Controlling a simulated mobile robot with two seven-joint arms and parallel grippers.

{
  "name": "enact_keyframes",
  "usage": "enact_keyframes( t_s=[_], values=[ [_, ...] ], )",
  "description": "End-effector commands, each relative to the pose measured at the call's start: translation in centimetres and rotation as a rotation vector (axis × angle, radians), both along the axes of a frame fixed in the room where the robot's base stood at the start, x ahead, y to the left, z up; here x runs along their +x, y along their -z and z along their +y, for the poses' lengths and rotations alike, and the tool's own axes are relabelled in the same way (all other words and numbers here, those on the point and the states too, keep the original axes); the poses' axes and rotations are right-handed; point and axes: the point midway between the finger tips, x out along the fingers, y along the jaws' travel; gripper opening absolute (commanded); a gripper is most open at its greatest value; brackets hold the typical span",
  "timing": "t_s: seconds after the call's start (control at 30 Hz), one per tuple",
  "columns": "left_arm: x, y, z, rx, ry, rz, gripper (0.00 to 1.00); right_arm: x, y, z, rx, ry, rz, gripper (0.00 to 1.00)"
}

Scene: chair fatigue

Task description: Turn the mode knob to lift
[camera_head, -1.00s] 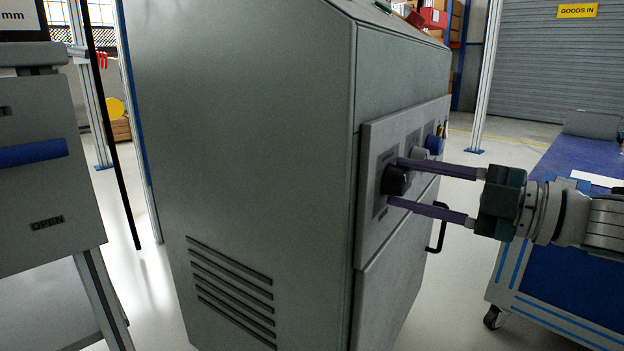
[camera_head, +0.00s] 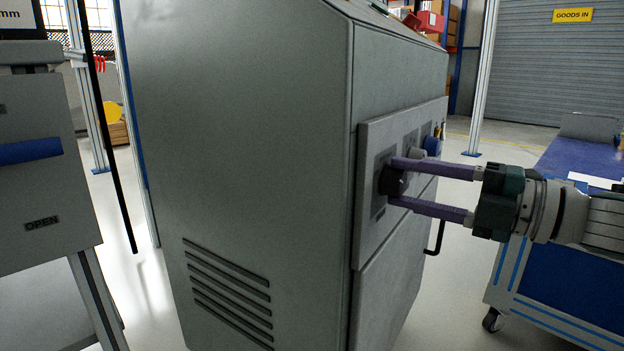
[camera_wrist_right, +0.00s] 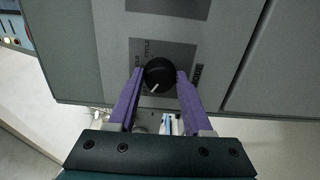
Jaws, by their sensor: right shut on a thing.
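The black mode knob (camera_head: 390,181) sits on the grey control panel (camera_head: 371,238) on the side of a large cabinet. In the right wrist view the knob (camera_wrist_right: 159,75) shows a white pointer line angled to the lower left. A dark label plate lies behind it, with "CYCLE" readable and other words partly hidden or too small. My right gripper (camera_head: 394,181) reaches in from the right, its two purple fingers shut on the knob, one on each side. In the right wrist view the gripper (camera_wrist_right: 158,77) has a fingertip against each side of the knob. My left gripper is not in view.
A black door handle (camera_head: 437,238) juts out below my right gripper. A blue-topped cart (camera_head: 580,165) stands at the right. A grey machine (camera_head: 45,195) stands at the left.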

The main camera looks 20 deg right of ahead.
Motion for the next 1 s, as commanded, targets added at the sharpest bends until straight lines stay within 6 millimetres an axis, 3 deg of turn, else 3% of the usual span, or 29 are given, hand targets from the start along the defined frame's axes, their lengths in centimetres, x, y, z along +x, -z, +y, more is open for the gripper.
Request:
enact_keyframes(
  t_s=[0.27, 0.3, 0.53, 0.83, 1.0],
  values=[
    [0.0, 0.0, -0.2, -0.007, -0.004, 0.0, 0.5, 0.0, -0.1, 0.1, 0.001, -0.003, -0.003, 0.0],
    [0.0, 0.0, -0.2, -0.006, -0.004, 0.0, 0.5, 0.0, -0.1, 0.1, 0.001, -0.003, -0.003, 0.53],
    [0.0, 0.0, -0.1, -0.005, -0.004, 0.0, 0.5, 0.0, -0.1, 0.0, 0.001, -0.001, -0.002, 0.79],
    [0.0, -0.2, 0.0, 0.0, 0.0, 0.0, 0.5, -0.2, -0.1, -0.2, 0.0, 0.0, 0.001, 0.8],
    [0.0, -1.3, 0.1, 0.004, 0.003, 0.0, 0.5, -2.1, -0.2, -1.5, 0.001, 0.001, 0.006, 0.8]
  ],
)
